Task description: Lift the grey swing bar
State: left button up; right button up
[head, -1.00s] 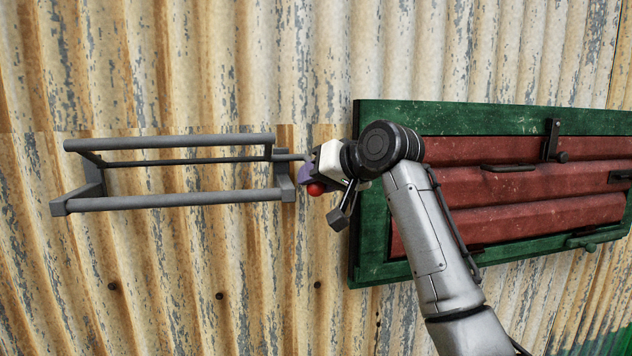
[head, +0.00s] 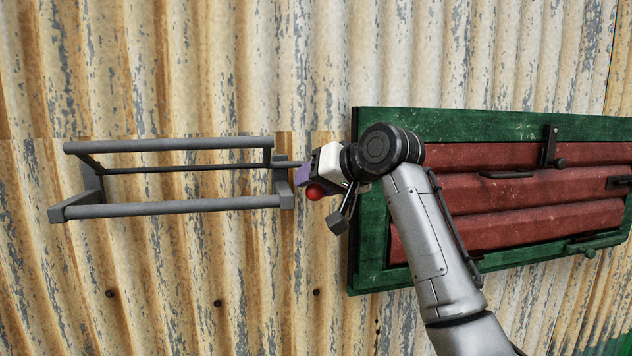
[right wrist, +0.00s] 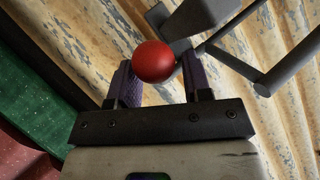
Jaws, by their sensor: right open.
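That gripper is open, just right of the frame. A red ball (head: 316,190) shows at its fingers. In the right wrist view the ball (right wrist: 155,62) appears between the purple fingertips; contact is unclear. Grey bars (right wrist: 237,62) lie beyond, to the right. My left gripper is out of view.
A green-framed panel (head: 368,240) with red slats (head: 500,222) and dark latches is mounted on the wall at right, behind my right arm. The wall (head: 200,320) below the grey frame is clear apart from several small dark holes.

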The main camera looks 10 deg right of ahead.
jog(key=shift+s+d, duration=0.2)
jog(key=shift+d, duration=0.05)
jog(key=b+v, duration=0.6)
jog(key=v, duration=0.7)
jog(key=shift+r, duration=0.25)
